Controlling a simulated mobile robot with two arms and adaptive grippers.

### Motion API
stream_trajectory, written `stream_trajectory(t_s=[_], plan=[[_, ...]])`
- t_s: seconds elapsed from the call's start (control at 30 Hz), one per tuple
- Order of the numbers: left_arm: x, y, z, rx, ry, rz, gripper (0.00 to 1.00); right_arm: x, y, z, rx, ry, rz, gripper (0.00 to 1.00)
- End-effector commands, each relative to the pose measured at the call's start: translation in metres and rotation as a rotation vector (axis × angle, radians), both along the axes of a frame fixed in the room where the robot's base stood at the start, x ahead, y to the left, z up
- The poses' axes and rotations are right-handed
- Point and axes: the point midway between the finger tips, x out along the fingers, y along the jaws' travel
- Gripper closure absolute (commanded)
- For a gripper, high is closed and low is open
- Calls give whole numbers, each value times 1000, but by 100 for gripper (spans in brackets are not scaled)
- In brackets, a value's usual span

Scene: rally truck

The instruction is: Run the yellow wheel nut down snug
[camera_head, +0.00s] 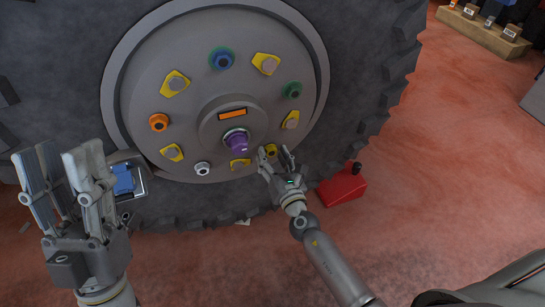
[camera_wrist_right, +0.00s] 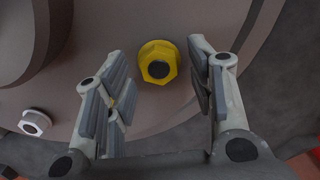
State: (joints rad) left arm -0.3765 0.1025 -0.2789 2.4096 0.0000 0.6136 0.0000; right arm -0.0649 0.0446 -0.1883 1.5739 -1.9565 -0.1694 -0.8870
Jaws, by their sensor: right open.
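The yellow wheel nut (camera_wrist_right: 158,63) sits on the grey wheel hub, at the lower right of the hub face. In the head view the yellow nut (camera_head: 270,151) shows just above my right gripper (camera_head: 276,154). In the right wrist view my right gripper (camera_wrist_right: 163,85) is open, its fingers on either side of the nut's line and apart from it. How far the nut is threaded cannot be told. My left gripper (camera_head: 62,165) is at the left, in front of the tyre, with its fingers apart and nothing between them.
The hub (camera_head: 190,120) carries orange, blue, green and white nuts, several yellow tabs and a purple centre piece (camera_head: 237,141). A blue-and-grey item (camera_head: 124,180) is behind my left gripper. A red box (camera_head: 342,188) stands right of the tyre.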

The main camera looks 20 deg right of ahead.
Motion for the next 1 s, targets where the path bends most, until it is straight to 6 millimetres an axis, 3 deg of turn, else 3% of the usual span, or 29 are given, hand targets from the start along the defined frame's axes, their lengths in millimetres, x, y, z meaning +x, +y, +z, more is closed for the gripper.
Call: stream_trajectory(t_s=[0.33, 0.63, 1.0], plan=[[-3, 1, 1, -6, -18, -1, 60, 6, 0, 0, 1, 0, 0, 50], [-3, 1, 2, -5, -18, -1, 60, 5, 0, 0, 1, 0, 0, 86], [-9, 2, 2, -15, -50, -1, 60, 5, 0, -1, 60, 2, 0, 88]])
